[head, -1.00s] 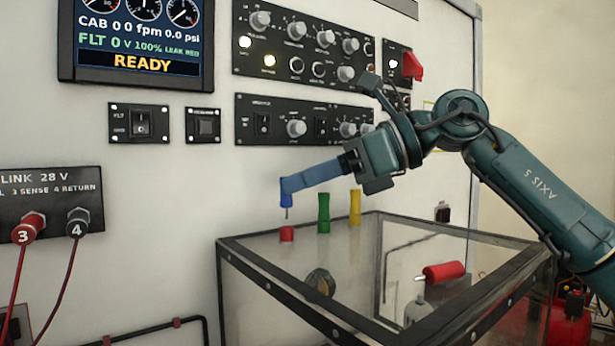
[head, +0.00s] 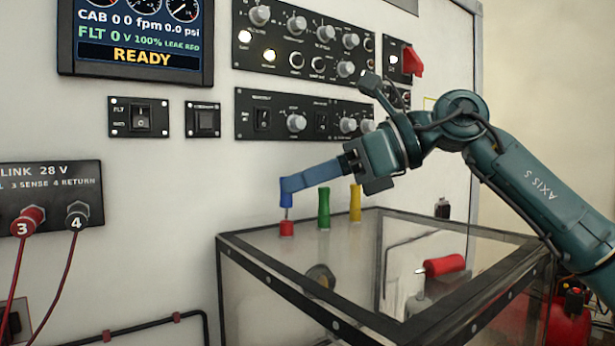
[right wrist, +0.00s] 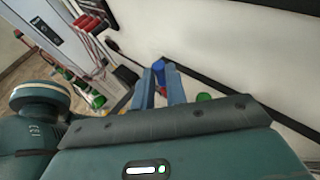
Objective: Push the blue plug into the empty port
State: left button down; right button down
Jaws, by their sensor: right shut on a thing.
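My right gripper (head: 318,176) reaches in from the right, its blue-grey fingers shut on the blue plug (head: 287,192). The plug is upright, its thin metal pin pointing down at a short red port (head: 287,229) on top of the clear box. The pin tip appears to meet the top of the port; I cannot tell if it is inside. The plug's blue body is still above the red collar. My left gripper is not in view.
A green plug (head: 324,208) and a yellow plug (head: 355,202) stand upright just right of the port. A red plug (head: 444,264) lies at the right on the dark-framed clear box (head: 300,276). The wall panel with switches and knobs (head: 300,115) rises behind.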

jog(key=shift+s+f+b, duration=0.1)
jog(key=shift+f+b, duration=0.4)
jog(key=shift+f, duration=0.45)
jog(key=shift+s+a+f+b, duration=0.1)
jog(key=shift+s+f+b, duration=0.05)
jog(key=shift+f+b, duration=0.2)
jog(key=shift+s, duration=0.1)
jog(key=shift+a, duration=0.1)
jog(key=shift+s+r+p, duration=0.1)
jog(key=shift+r+p, duration=0.4)
jog(key=shift+r, duration=0.1)
jog(key=shift+w+d+r, duration=0.1)
jog(key=shift+w+d, duration=0.1)
jog(key=shift+r, duration=0.1)
